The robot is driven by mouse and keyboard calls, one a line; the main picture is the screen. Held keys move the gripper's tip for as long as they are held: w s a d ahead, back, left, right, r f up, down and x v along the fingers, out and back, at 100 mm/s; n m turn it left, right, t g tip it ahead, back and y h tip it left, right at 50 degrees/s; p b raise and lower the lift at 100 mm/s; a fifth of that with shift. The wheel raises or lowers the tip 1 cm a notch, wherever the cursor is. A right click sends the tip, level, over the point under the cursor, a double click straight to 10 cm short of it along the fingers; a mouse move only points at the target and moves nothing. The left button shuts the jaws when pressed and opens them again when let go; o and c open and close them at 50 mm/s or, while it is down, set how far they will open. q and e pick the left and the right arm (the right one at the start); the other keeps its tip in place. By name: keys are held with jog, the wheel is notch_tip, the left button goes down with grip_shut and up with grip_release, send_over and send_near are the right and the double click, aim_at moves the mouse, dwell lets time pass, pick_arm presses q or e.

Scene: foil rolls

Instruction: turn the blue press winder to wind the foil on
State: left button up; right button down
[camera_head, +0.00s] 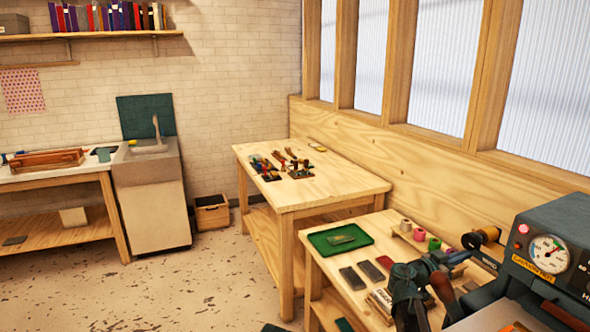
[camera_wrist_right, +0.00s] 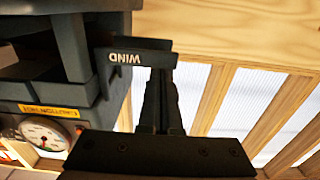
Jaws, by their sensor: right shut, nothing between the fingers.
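The dark blue-grey press (camera_head: 560,245) stands at the right edge of the head view, with a round gauge and a lit red lamp. A gold foil roll (camera_head: 491,235) with a black end knob (camera_head: 471,241) sticks out from its left side. In the right wrist view a dark winder plate (camera_wrist_right: 135,46) marked WIND juts from the press. My left gripper is not in view.
The near table holds a green tray (camera_head: 340,238), grey and red blocks and several coloured foil rolls (camera_head: 419,234). Another table (camera_head: 325,184) with hand tools stands behind it. A wooden wall ledge with windows runs close behind the press. The floor at left is open.

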jog(key=shift+r, duration=0.25)
jog(key=shift+w+a, duration=0.15)
jog(key=shift+w, duration=0.3)
dwell(0.3)
jog(key=shift+f, duration=0.45)
jog(key=shift+a, duration=0.1)
jog(key=v, duration=0.6)
dwell(0.3)
